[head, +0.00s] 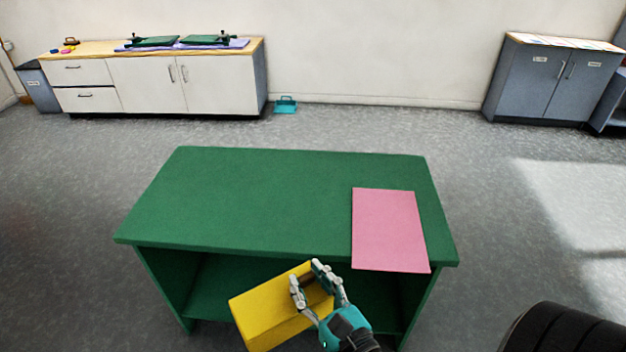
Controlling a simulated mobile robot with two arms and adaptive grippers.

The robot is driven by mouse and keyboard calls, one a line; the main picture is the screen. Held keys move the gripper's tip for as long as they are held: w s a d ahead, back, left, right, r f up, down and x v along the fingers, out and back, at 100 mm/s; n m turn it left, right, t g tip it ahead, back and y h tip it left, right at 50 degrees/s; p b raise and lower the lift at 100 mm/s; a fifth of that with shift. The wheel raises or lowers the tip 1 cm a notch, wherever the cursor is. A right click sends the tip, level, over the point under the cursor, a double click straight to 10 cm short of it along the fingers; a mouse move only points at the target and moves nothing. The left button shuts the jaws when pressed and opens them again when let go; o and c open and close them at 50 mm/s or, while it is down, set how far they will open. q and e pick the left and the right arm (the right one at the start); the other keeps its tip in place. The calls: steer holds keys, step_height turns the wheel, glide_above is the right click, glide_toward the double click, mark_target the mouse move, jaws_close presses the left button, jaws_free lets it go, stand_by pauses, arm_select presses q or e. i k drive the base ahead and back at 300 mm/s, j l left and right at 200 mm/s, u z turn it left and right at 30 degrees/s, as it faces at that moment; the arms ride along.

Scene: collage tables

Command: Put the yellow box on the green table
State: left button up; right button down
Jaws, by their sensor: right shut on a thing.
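The green table (270,195) stands in the middle of the head view, with an open shelf space under its top. The yellow box (265,310) is in front of the table's near edge, tilted in the picture and overlapping the shelf opening. My right gripper (306,275) is shut on the yellow box, with its fingers across the box's right end. The fingers hide part of that end. The box appears in front of the tabletop, not on it. My left gripper is not in view.
A pink sheet (388,230) lies on the right part of the tabletop; the left and middle are bare. A white cabinet (150,85) and a grey cabinet (550,80) stand along the back wall. A teal item (285,105) is on the floor there.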

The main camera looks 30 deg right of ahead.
mark_target(290, 220)
steer(key=i+j+z, duration=0.25)
steer(key=z, duration=0.15)
steer(key=i+j+z, duration=0.2)
steer(key=z, duration=0.25)
steer(key=i+j+z, duration=0.15)
steer(key=j+z, duration=1.1)
steer(key=j, duration=0.15)
steer(key=j+z, duration=0.25)
steer(key=j, duration=0.35)
